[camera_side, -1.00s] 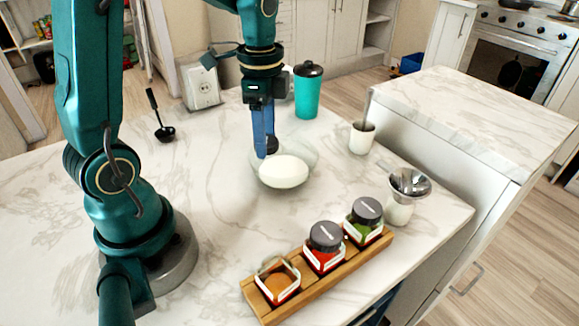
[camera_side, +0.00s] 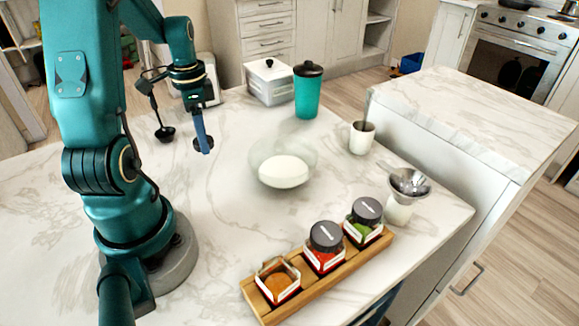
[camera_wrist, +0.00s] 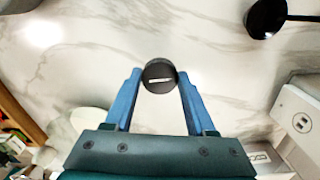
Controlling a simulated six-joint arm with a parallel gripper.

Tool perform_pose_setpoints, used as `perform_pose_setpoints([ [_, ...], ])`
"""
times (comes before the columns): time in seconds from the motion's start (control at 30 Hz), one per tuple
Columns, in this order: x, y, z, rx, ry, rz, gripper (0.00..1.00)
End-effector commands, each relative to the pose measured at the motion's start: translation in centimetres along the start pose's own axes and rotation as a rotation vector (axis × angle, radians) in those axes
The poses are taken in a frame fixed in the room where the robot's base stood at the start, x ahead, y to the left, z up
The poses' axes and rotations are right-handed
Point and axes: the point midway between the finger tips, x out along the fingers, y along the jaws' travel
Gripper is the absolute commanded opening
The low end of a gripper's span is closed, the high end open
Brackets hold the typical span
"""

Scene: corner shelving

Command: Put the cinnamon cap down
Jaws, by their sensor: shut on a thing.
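My gripper (camera_side: 203,143) is shut on the dark cinnamon cap, above the marble counter (camera_side: 210,215) left of the glass bowl. In the wrist view the round, dark grey cap (camera_wrist: 158,70), with a pale label strip, sits between the two blue fingertips of my gripper (camera_wrist: 159,77). The side view does not show clearly whether the cap touches the counter. An uncapped jar with orange-brown spice (camera_side: 279,282) stands at the near-left end of the wooden rack (camera_side: 318,289). Two other jars there wear dark caps.
A clear bowl with white contents (camera_side: 283,171) stands right of my gripper. A black ladle (camera_side: 165,132) is close on the left. The counter before my gripper is clear.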

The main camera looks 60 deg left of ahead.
Motion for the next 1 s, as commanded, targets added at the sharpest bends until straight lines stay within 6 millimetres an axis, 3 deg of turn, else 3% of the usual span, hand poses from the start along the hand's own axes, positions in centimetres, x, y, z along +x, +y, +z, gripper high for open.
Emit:
perform_pose_setpoints([
  [0.33,3.8,0.1,0.0,0.001,-0.001,0.002,0.00],
  [0.77,4.4,0.0,0.0,0.002,0.000,-0.001,0.00],
  [0.8,4.3,0.0,0.0,0.002,0.001,-0.002,0.71],
  [0.83,4.3,0.0,0.0,0.002,0.001,-0.002,0.82],
  [0.87,4.3,0.0,0.0,0.002,0.001,-0.002,0.86],
  [1.0,4.3,0.0,0.0,0.002,0.000,-0.001,0.86],
])
